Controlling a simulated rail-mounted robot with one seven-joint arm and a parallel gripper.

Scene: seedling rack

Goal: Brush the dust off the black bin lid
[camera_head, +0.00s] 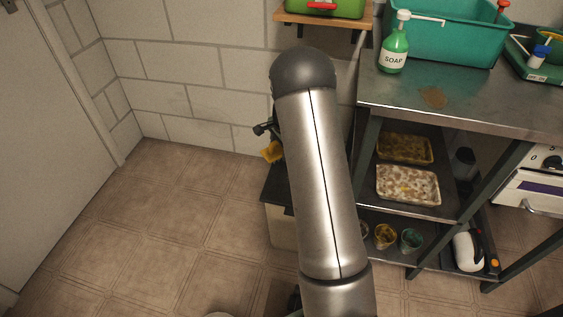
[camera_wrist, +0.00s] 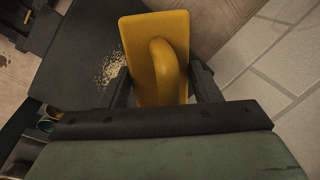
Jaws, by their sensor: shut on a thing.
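The black bin lid (camera_head: 275,190) shows partly in the head view, left of the metal bench, on top of a pale bin (camera_head: 283,232); my arm hides the rest. In the wrist view the dark lid (camera_wrist: 80,50) bears a patch of pale dust (camera_wrist: 111,68). My gripper (camera_wrist: 160,85) is shut on a yellow brush (camera_wrist: 155,35), seen from above by its handle. The yellow brush also shows in the head view (camera_head: 271,152), at the left edge of my arm. It covers part of the lid; I cannot tell whether it touches it.
A metal bench (camera_head: 470,95) stands right of the bin, with a soap bottle (camera_head: 395,45) and a green tub (camera_head: 445,40) on top. Its shelves hold seedling trays (camera_head: 408,185) and cups (camera_head: 385,236). A wall (camera_head: 200,60) is behind. The floor at left is clear.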

